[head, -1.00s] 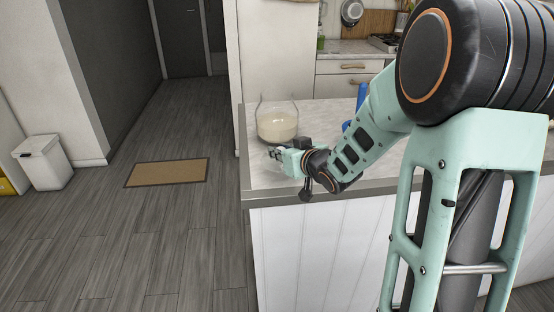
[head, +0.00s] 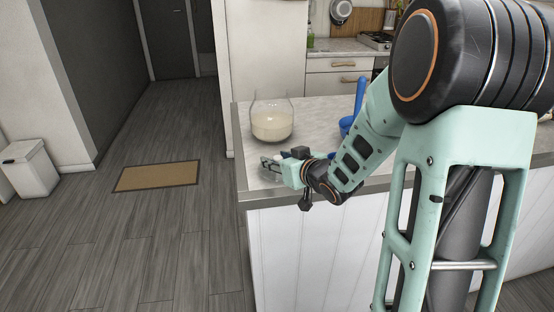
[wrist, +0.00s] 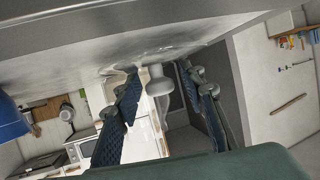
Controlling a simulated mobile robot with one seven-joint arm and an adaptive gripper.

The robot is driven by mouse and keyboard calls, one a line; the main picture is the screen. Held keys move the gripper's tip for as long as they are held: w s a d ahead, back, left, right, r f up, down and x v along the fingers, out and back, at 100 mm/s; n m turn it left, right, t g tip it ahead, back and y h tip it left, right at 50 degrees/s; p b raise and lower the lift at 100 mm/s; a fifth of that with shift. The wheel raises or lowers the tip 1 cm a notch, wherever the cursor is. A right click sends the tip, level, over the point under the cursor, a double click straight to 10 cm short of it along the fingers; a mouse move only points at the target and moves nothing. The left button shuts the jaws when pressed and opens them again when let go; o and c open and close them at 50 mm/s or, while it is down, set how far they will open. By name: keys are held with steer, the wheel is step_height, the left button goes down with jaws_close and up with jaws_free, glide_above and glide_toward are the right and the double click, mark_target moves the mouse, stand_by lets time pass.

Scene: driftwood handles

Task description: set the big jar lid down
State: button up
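In the wrist view a pale, rounded knob shape (wrist: 158,75) shows between my two fingers, with a glassy patch above it against the grey counter. It looks like the jar lid and its knob, but I cannot be sure. My gripper (wrist: 158,70) has its fingers spread, with a gap visible on both sides of the knob. In the head view my gripper (head: 267,163) is low over the counter's front left corner, in front of the big glass jar (head: 271,122). The jar is upright, open at the top and holds a cream-coloured content. The lid is not clear in the head view.
The counter (head: 304,112) has its left edge and front edge close to my gripper. A blue object (head: 347,123) stands right of the jar, partly behind my arm. Bare counter shows between them. A doormat (head: 157,176) and a white bin (head: 30,168) are on the floor left.

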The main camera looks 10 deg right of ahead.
steer(key=shift+s+d+r, duration=0.1)
steer(key=shift+s+r, duration=0.05)
steer(key=shift+r, duration=0.15)
steer(key=p+v, duration=0.2)
steer(key=v, duration=0.9)
steer(key=shift+s+d, duration=0.1)
steer(key=shift+s, duration=0.2)
steer(key=shift+r, duration=0.1)
